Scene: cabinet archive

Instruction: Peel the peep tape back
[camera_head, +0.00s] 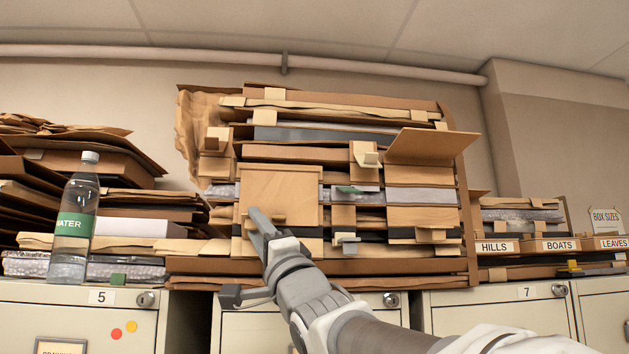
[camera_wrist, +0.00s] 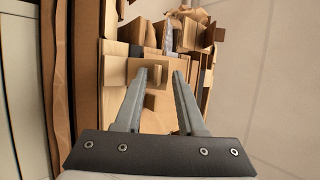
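A stack of cardboard boxes and flat panels (camera_head: 350,267) stands on the cabinets, with several small tabs and flaps on its front. I cannot tell which piece is the peep tape. A square tan panel (camera_head: 280,185) has a small brown ledge-like piece low on its front. A green tab (camera_head: 347,190) and a grey tab (camera_head: 348,238) stick out right of it. My gripper (camera_head: 256,218) is in front of the tan panel's lower left. In the wrist view my gripper (camera_wrist: 161,74) is open, with nothing clearly held; contact with the stack cannot be told.
A water bottle (camera_head: 72,225) stands at the left on the cabinet top, beside more stacked cardboard. A large flap (camera_head: 432,147) juts out at the upper right of the stack. Labelled boxes (camera_head: 560,245) stand at the right. Filing cabinets (camera_head: 500,312) run below.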

